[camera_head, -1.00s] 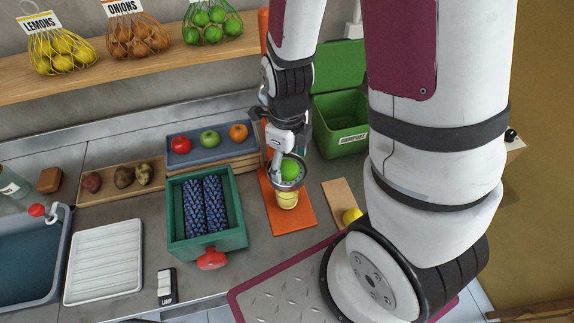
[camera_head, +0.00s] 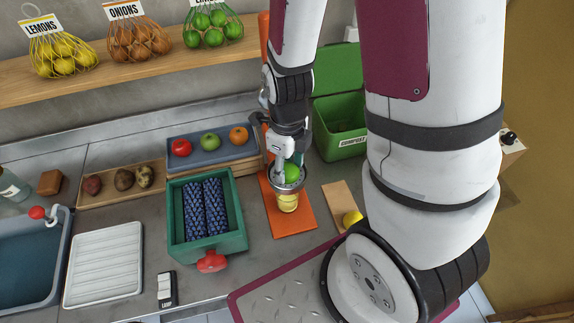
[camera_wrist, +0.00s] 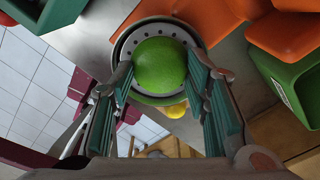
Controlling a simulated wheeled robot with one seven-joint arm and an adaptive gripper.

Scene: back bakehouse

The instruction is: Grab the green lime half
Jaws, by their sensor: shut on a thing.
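The green lime half (camera_head: 291,173) is between the fingers of my gripper (camera_head: 284,168), above a round metal strainer cup (camera_head: 289,188). In the wrist view the lime half (camera_wrist: 159,65) shows its domed green side, with a finger pad of my gripper (camera_wrist: 163,80) against each side. The perforated metal rim (camera_wrist: 184,36) lies around and beyond it. My gripper is shut on the lime half. The lime's cut face is hidden.
The cup stands on an orange board (camera_head: 297,222). A green crate (camera_head: 241,240) with dark blue rolls is to the left, a green compost bin (camera_head: 341,148) behind right. A yellow lemon piece (camera_head: 352,217) lies on a wooden board (camera_head: 341,203) at right.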

